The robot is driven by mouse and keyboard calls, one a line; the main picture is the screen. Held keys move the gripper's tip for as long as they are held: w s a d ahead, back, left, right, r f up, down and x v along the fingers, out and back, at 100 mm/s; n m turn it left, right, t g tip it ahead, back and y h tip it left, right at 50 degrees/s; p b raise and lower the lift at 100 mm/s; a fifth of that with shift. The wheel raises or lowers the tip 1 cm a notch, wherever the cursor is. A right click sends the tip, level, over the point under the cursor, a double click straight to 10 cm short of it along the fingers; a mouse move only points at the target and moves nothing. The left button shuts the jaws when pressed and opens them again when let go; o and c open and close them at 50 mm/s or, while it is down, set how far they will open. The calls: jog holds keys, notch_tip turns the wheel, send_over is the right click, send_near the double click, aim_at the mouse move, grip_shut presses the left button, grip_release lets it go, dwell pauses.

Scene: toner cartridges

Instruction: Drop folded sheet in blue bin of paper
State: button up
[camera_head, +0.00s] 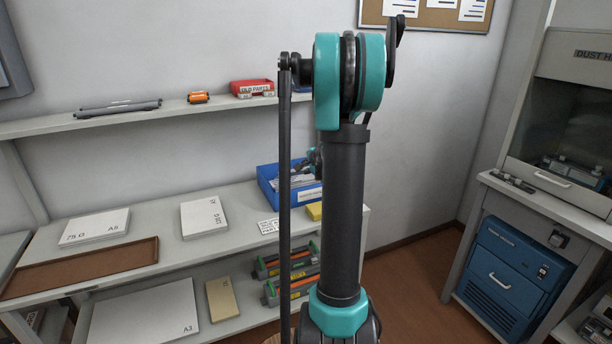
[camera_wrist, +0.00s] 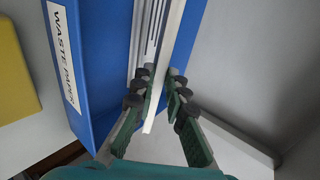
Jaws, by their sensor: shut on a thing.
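The blue bin (camera_head: 268,186) stands on the middle shelf, partly hidden behind my arm. In the wrist view the bin (camera_wrist: 88,110) fills the upper middle, with a "WASTE PAPER" label and pale papers (camera_wrist: 143,35) inside. My gripper (camera_wrist: 160,84) is shut on the folded sheet (camera_wrist: 171,55), a thin white strip seen edge-on between the fingers. The sheet is lined up over the bin's opening, its far part among the papers and blue walls; I cannot tell how deep it is. In the head view my gripper is mostly hidden behind my arm.
A yellow block (camera_head: 314,211) lies beside the bin, also at left in the wrist view (camera_wrist: 15,75). White paper stacks (camera_head: 204,217) and a brown tray (camera_head: 85,268) sit left. Cartridges (camera_head: 290,262) lie below. The upper shelf (camera_head: 40,126) overhangs behind.

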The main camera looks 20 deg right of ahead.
jog(key=shift+f, duration=1.45)
jog(key=shift+f, duration=0.35)
jog(key=o, duration=0.7)
jog(key=shift+o, duration=0.2)
jog(key=shift+r, duration=0.1)
